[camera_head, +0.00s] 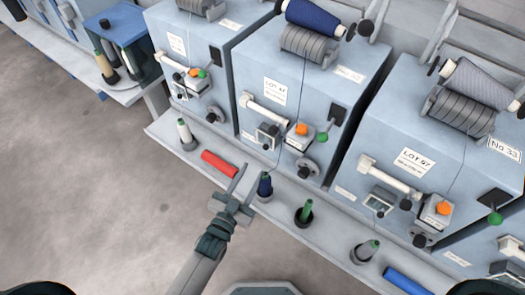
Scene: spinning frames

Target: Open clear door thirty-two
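My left gripper (247,184) reaches up from the bottom, its two fingers spread and nothing between them. It is in front of the middle grey-blue spinning unit (262,75), over the front ledge, beside a blue-wound bobbin (265,187). That unit carries a "LOT 41" label, a white handle-like bar (264,109), a small dark-windowed box (268,134) and an orange knob (301,129). I cannot read a "32" anywhere, and cannot pick out a clear door with certainty. My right gripper is not in view.
The right unit (425,135) has a "LOT 67" label; a plate farther right (504,149) reads "No 33". The ledge holds a red tube (219,164), a green bobbin (304,212) and a blue tube (408,281). Open floor (90,190) lies left.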

